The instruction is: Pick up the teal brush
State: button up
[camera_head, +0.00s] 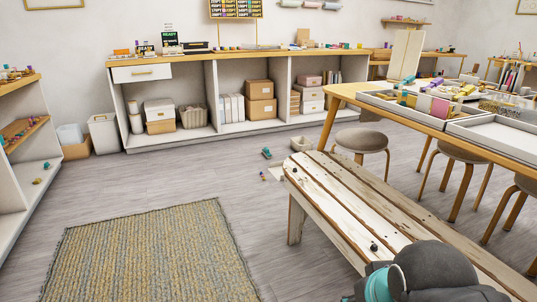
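I cannot make out the teal brush for certain. A small teal-and-dark object (267,153) lies on the floor beyond the far end of the wooden bench; it is too small to tell what it is. Small teal bits also show among the items on the right-hand table, too small to name. My gripper is not in view; only a grey and teal part of my own arm shows at the bottom right, in front of the bench.
The slatted wooden bench (345,205) stands right of centre. A woven rug (150,255) lies at the lower left. Stools (362,140) stand by the table (430,118). A long shelf unit (240,127) lines the back wall. The grey floor between rug and bench is clear.

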aim_at(265, 151)
jog(key=u, duration=0.45)
jog(key=i, duration=1.4)
jog(key=u, duration=0.35)
jog(key=i, duration=1.85)
jog(key=z, duration=0.8)
jog(key=i, duration=0.75)
jog(key=z, duration=0.25)
